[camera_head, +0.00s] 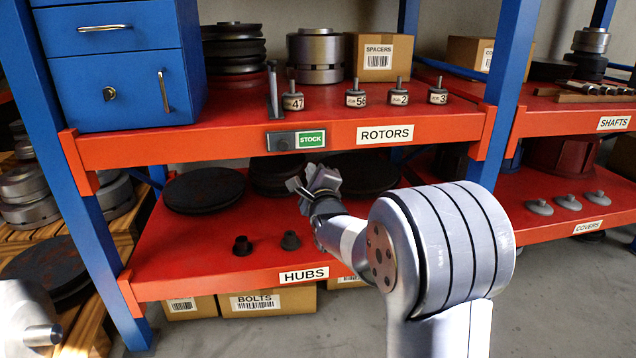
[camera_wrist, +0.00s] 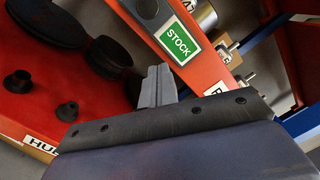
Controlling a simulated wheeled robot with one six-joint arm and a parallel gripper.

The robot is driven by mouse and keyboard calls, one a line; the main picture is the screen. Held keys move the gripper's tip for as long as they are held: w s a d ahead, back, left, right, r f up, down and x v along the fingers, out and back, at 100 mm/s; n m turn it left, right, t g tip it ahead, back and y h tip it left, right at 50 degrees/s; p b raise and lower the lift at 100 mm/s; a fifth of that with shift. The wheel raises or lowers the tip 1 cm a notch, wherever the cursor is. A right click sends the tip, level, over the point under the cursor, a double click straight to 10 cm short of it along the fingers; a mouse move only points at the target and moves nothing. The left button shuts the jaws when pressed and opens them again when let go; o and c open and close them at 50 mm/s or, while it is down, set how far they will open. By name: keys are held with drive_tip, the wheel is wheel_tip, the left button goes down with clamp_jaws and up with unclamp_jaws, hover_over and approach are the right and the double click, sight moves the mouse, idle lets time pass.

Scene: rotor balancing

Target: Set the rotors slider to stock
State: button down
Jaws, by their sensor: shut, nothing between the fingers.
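The rotors slider is a dark grey plate (camera_head: 283,141) on the front edge of the red shelf marked ROTORS (camera_head: 385,134). A green STOCK field (camera_head: 311,140) shows to the right of the grey part. In the wrist view the STOCK field (camera_wrist: 178,43) is near the top centre, with the grey slider part (camera_wrist: 150,10) beside it at the top edge. My gripper (camera_head: 308,181) is in front of the shelves, below the slider and apart from it. Its fingers (camera_wrist: 157,80) are together and empty.
Several small numbered rotors (camera_head: 356,97) stand on the shelf above, beside an upright grey post (camera_head: 272,92). The lower HUBS shelf (camera_head: 218,262) holds dark discs (camera_head: 204,190) and two small dark hubs (camera_head: 242,245). A blue upright (camera_head: 505,90) stands to the right.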

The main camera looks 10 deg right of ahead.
sight(283, 144)
drive_tip(key=shift+s+d+f+p, duration=0.1)
drive_tip(key=shift+s+f+p, duration=0.1)
drive_tip(key=shift+s, duration=1.05)
drive_tip(key=shift+s+f+p, duration=0.1)
drive_tip(key=shift+s+p, duration=0.05)
drive_tip(key=shift+s, duration=1.1)
drive_tip(key=shift+w, duration=0.15)
drive_tip(key=w+a+r+b, duration=0.1)
drive_tip(key=w, duration=0.9)
drive_tip(key=shift+r+b, duration=0.3)
drive_tip(key=shift+s+f, duration=0.1)
